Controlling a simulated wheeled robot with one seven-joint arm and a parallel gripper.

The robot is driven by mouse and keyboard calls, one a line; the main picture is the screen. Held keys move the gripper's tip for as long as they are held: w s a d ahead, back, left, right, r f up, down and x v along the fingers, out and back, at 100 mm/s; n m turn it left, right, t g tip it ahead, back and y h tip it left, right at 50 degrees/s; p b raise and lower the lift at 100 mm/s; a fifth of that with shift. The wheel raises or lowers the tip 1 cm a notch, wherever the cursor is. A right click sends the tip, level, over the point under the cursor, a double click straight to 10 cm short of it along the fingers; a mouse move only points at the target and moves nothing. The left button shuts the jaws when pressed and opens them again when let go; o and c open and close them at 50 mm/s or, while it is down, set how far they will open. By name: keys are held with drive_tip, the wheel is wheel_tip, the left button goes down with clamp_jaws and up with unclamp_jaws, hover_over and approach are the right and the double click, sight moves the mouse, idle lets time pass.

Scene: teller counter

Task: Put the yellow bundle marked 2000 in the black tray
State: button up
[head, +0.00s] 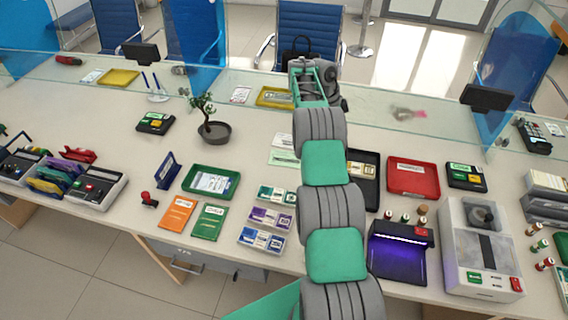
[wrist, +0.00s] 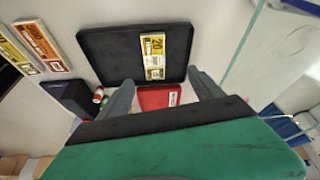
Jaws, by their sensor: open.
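The black tray (wrist: 105,45) lies below my gripper in the wrist view. A yellow bundle (wrist: 153,58) lies in the tray near its right end; I can read "20" on it, but not the whole number. My gripper (wrist: 160,92) is open and empty, its two fingers apart on either side of the tray's near edge, below the bundle in the picture. In the head view the tray (head: 372,196) and the bundle (head: 357,169) show just right of my arm, which hides their left part. My fingers cannot be made out there.
A red tray (head: 414,177) stands right of the black tray. An orange bundle (wrist: 41,45) and another yellow bundle (wrist: 15,54) lie at the left of the wrist view. A purple-lit device (head: 398,255) and a counting machine (head: 480,248) stand nearer. A glass screen (head: 420,117) runs behind.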

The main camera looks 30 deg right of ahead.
drive_tip(key=s+a+r+n+t, duration=0.2)
drive_tip(key=a+r+n+t, duration=0.2)
drive_tip(key=a+r+n, duration=1.2)
drive_tip(key=s+a+r+n+t+y, duration=0.1)
drive_tip(key=s+a+n, duration=0.3)
drive_tip(key=s+a, duration=0.5)
drive_tip(key=s+a+r+n+t+y, duration=0.2)
drive_tip(key=s+a+n, duration=0.1)
drive_tip(key=s+a, duration=0.7)
drive_tip(key=a, duration=0.3)
drive_tip(key=shift+a+r+n+y, duration=0.15)
drive_tip(key=shift+a+n+y, duration=0.2)
drive_tip(key=shift+n+y, duration=0.05)
drive_tip(key=shift+s, duration=0.1)
